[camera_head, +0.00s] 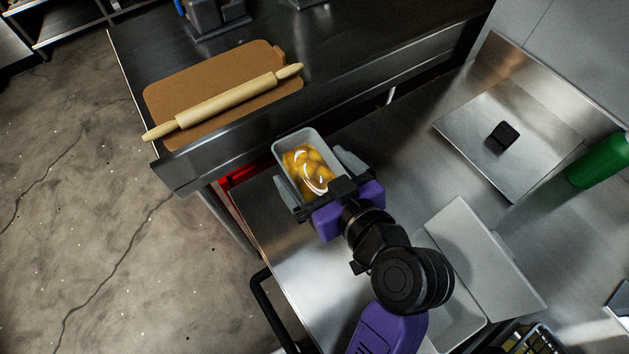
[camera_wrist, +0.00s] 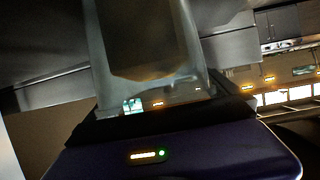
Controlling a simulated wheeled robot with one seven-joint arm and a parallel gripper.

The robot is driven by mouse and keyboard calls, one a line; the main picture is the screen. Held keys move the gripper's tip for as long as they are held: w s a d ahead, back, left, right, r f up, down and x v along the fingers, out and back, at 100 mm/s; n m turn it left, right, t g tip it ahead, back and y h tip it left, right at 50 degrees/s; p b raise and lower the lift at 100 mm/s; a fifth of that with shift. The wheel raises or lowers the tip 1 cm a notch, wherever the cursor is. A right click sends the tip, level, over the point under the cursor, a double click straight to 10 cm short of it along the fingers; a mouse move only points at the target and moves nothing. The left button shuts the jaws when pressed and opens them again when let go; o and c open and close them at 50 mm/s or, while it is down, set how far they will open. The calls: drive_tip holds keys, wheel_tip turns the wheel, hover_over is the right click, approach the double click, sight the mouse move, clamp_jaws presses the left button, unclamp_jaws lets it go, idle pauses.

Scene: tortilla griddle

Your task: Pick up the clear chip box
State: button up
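The clear chip box (camera_head: 281,151) is a small see-through tub with yellow-orange chips inside. In the head view it sits between the two grey fingers of my gripper (camera_head: 317,172), one along each side. My gripper looks shut on it. The box appears raised, overlapping the gap and edge between the two steel counters. In the wrist view the box (camera_wrist: 200,70) fills the upper middle, close to the purple gripper body, with a darker brownish mass of chips inside. The finger contact is not clear in the wrist view.
A rolling pin (camera_head: 222,103) lies on a brown board (camera_head: 262,55) on the far steel counter. On the near counter are a grey lidded container (camera_head: 480,255), a square steel plate (camera_head: 470,125) with a black item (camera_head: 502,136), and a green cylinder (camera_head: 600,160). A wire basket (camera_head: 540,340) is at the bottom.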

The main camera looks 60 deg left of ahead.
drive_tip(key=c, duration=2.1)
drive_tip(key=shift+r, duration=0.1)
